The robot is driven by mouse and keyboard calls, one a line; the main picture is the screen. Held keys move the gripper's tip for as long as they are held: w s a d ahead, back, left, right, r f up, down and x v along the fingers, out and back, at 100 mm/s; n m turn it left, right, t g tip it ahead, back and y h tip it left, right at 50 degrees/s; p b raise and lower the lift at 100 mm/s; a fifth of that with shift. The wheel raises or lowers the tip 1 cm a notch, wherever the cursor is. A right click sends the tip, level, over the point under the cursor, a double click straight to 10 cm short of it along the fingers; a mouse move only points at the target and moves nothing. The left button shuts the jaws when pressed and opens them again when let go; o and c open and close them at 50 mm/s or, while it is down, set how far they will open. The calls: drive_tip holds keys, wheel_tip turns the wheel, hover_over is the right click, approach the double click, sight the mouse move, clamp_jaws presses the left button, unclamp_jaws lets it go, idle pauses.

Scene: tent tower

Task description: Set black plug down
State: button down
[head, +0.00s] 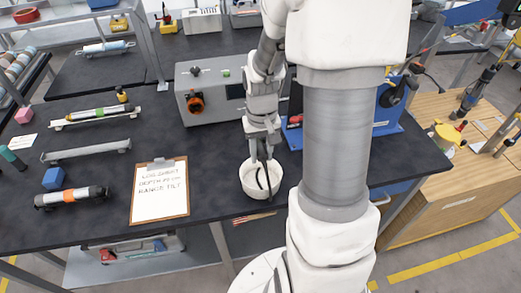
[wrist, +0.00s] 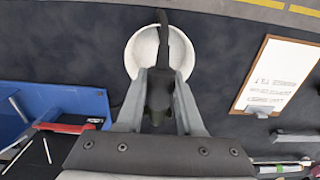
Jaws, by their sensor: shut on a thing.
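My gripper (head: 262,158) points down over the white bowl (head: 246,184) near the front edge of the dark table. In the wrist view my gripper (wrist: 160,77) is shut on the black plug (wrist: 159,95), a long dark piece between the fingers. Its far end reaches over the white bowl (wrist: 135,52). In the head view the dark plug (head: 265,180) shows against the inside of the bowl. I cannot tell whether it touches the bowl.
A clipboard (head: 160,192) lies left of the bowl. Bare table lies between bowl and clipboard.

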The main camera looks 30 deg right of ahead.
drive_tip(key=b, duration=0.7)
approach(262, 184)
wheel_tip(262, 184, down, 5)
drive_tip(key=shift+a+f, duration=0.1)
drive_tip(key=shift+f, duration=0.05)
drive_tip(key=shift+c, duration=2.3)
unclamp_jaws()
wheel_tip(262, 184, up, 7)
drive_tip(key=p, duration=0.5)
drive_tip(key=shift+p, duration=0.4)
